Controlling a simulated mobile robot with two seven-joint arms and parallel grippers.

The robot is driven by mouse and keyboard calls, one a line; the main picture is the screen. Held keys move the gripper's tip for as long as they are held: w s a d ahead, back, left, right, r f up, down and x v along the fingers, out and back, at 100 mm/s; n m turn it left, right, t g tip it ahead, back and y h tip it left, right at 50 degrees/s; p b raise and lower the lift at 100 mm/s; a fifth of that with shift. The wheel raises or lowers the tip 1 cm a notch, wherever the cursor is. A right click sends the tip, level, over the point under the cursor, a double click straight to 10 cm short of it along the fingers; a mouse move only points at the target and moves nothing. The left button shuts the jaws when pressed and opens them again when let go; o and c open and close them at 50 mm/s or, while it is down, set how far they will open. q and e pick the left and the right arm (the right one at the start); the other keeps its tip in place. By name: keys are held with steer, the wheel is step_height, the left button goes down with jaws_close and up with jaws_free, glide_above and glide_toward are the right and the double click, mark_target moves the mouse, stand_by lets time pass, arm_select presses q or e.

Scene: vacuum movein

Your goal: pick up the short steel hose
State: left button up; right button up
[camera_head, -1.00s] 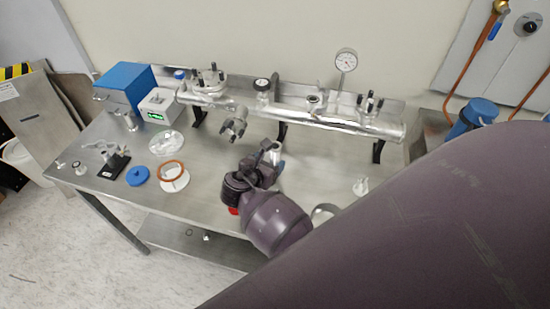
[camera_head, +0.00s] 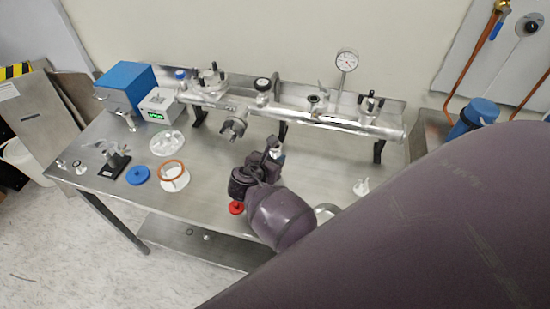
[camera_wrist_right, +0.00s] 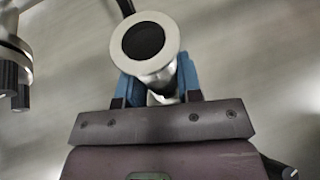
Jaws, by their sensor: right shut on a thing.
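The short steel hose (camera_wrist_right: 150,45) shows end-on in the right wrist view, with a round flange and a dark bore facing the camera. My right gripper (camera_wrist_right: 155,85) is shut on it, a blue finger on each side just below the flange. In the head view my right gripper (camera_head: 268,157) is over the middle of the bench, and only a small bright part of the hose (camera_head: 277,153) shows at its tip. The rest of the hose is hidden by the gripper and wrist. My left gripper is not in view.
The steel bench (camera_head: 215,190) carries a long manifold pipe (camera_head: 300,113) on black stands behind my gripper. A red cap (camera_head: 236,208), a copper-rimmed ring (camera_head: 173,177), a blue cap (camera_head: 138,175) and a clear dish (camera_head: 167,142) lie left of it. A small fitting (camera_head: 361,187) stands to the right.

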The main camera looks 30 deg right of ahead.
step_height(320, 180, up, 19)
steer(key=p, duration=0.2)
steer(key=w+d+r+n+t+y+b, duration=0.2)
steer(key=w+d+n+t+y+b, duration=0.3)
steer(key=w+d+n+t+y, duration=0.45)
steer(key=shift+s+d+r+n+g+y+b, duration=1.65)
steer(key=shift+s+d+r+n+y+b, duration=0.5)
steer(key=shift+s+d+n+y+b, duration=1.5)
steer(key=shift+n+y, duration=0.6)
steer(key=shift+w+d+f, duration=0.1)
steer(key=shift+w+f, duration=0.15)
steer(key=shift+f, duration=0.45)
steer(key=shift+w+d+f, duration=0.1)
steer(key=shift+w+f, duration=0.2)
steer(key=shift+f, duration=0.4)
steer(key=shift+w+f, duration=0.25)
steer(key=shift+f, duration=1.25)
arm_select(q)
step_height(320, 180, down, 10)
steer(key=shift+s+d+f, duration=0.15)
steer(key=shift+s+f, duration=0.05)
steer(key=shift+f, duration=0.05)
arm_select(e)
steer(key=shift+f, duration=0.15)
